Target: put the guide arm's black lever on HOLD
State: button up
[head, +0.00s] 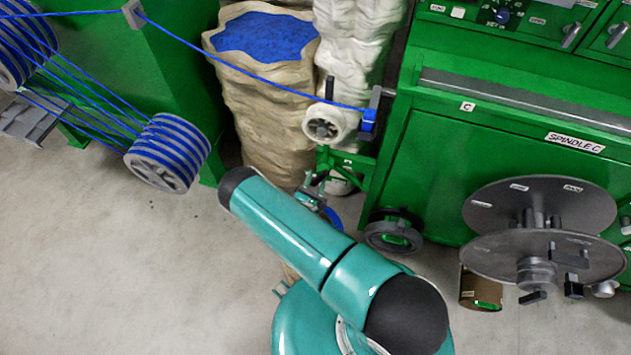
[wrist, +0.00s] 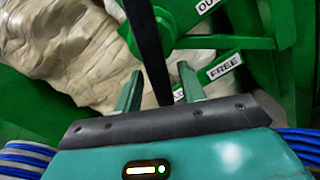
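The black lever (wrist: 146,45) runs down from the top of the wrist view, and its lower part lies between my gripper's two fingers as seen there. My gripper (wrist: 160,82) is open, with a gap on both sides of the lever. A FREE label (wrist: 223,66) is right of the fingers. A second label (wrist: 180,95), partly hidden by the right finger, shows only "LD". I cannot tell which mark the lever is set to. In the head view, the guide arm's green bracket (head: 345,163) and white roller (head: 330,123) stand beyond my arm; the lever is not clear there.
A green machine (head: 480,150) marked SPINDLE C fills the right, with a grey reel (head: 545,210) in front. Blue cable (head: 255,75) runs from the left rollers to the guide. Wrapped sacks (head: 265,110) stand behind. The floor (head: 120,270) at left is clear.

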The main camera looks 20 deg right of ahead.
jog(key=v, duration=1.3)
jog(key=shift+s+a, duration=0.25)
jog(key=shift+s, duration=0.1)
jog(key=shift+s+a, duration=0.1)
